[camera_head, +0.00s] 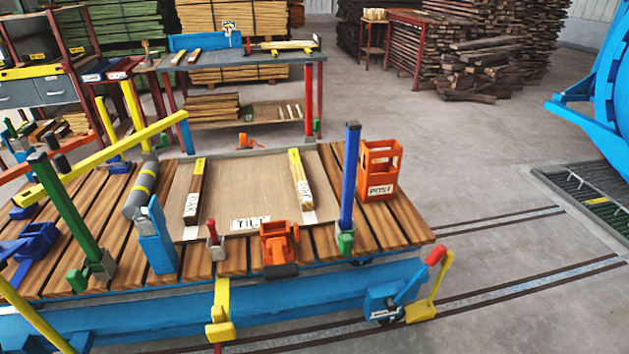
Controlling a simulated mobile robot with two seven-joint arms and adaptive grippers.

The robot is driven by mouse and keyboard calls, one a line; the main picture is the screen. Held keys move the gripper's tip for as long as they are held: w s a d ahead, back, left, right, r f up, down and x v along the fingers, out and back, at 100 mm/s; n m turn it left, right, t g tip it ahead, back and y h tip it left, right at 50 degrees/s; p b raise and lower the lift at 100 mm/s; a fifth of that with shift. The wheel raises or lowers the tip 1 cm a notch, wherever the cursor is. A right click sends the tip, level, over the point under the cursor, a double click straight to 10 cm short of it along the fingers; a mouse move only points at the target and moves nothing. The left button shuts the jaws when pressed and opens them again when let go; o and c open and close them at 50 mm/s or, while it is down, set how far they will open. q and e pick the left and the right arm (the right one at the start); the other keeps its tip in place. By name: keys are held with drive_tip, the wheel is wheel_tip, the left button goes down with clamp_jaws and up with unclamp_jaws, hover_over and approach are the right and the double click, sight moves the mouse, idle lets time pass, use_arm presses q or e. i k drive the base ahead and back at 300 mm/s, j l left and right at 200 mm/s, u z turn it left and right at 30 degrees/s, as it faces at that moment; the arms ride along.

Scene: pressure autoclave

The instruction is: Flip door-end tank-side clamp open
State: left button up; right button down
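A cart deck of brown wooden slats (405,215) fills the lower left of the head view. Clamp-like fittings line its near edge: a small one with an upright red handle (212,232), an orange one (279,242) with a dark roller-like end, and a blue post (349,175) in a green foot (345,241). At the cart's near right corner is a blue fitting (385,302) with a red-tipped lever (432,260) slanting up and a yellow bent arm (436,285) beside it. I cannot tell which one is the named clamp. Neither gripper shows.
A blue tank (612,85) stands at the right edge. An orange crate (380,170) and a grey-yellow cylinder (141,190) rest on the deck. A green post (68,210) and yellow bar (95,160) rise at left. A workbench (240,70) stands behind.

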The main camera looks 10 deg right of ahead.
sight(345, 238)
drive_tip(key=l+u, duration=0.25)
drive_tip(key=l, duration=0.2)
drive_tip(key=l+u, duration=0.2)
drive_tip(key=l, duration=0.3)
drive_tip(key=k+l+u, duration=0.25)
drive_tip(key=l, duration=0.2)
drive_tip(key=l+u, duration=0.2)
drive_tip(key=l, duration=0.25)
drive_tip(key=k+l+u, duration=0.25)
drive_tip(key=l, duration=0.15)
drive_tip(key=i, duration=0.1)
